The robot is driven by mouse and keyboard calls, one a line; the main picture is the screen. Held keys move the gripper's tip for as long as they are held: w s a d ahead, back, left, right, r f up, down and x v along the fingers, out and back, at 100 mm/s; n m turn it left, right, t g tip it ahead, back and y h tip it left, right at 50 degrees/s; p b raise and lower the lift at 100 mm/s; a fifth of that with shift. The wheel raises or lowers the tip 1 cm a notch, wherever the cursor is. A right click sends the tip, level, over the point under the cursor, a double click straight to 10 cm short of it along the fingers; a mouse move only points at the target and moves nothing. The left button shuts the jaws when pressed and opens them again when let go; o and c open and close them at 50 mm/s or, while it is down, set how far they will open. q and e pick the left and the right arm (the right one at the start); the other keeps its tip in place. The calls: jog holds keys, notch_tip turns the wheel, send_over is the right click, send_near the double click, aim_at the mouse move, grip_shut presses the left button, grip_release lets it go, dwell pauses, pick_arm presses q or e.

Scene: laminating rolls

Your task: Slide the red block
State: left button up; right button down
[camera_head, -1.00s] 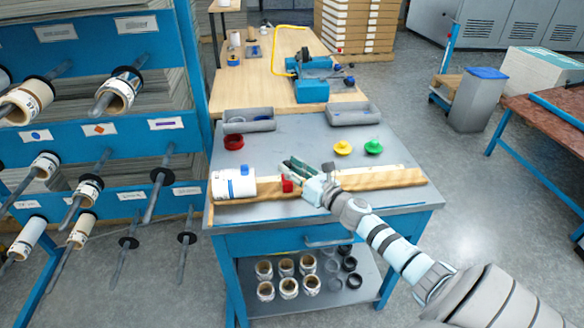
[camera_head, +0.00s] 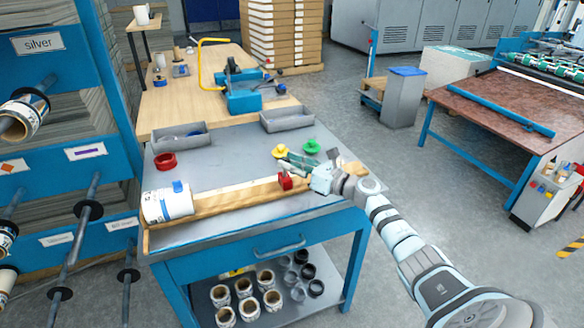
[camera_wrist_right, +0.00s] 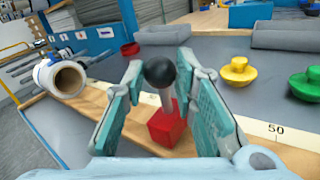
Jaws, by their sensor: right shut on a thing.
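The red block (camera_head: 286,181) sits on the wooden measuring board (camera_head: 235,199), well to the right of the white roll (camera_head: 168,204). In the right wrist view the red block (camera_wrist_right: 167,126) carries a stem with a black ball knob (camera_wrist_right: 160,71). My right gripper (camera_head: 295,164) reaches over the board from the right. Its teal fingers are closed about the knob and stem, with the block below them. Part of the block is hidden by the fingers in the wrist view. My left gripper is in neither view.
Behind the board are a yellow knobbed piece (camera_head: 280,151), a green one (camera_head: 311,146) and a red ring (camera_head: 165,161). Two grey trays (camera_head: 287,119) stand at the table's back. The board's scale shows a "50" mark near the gripper.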

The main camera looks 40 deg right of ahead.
jog(key=c, duration=1.3)
grip_release()
jog(key=shift+d, duration=0.1)
jog(key=v, duration=1.2)
jog(key=shift+r, duration=0.1)
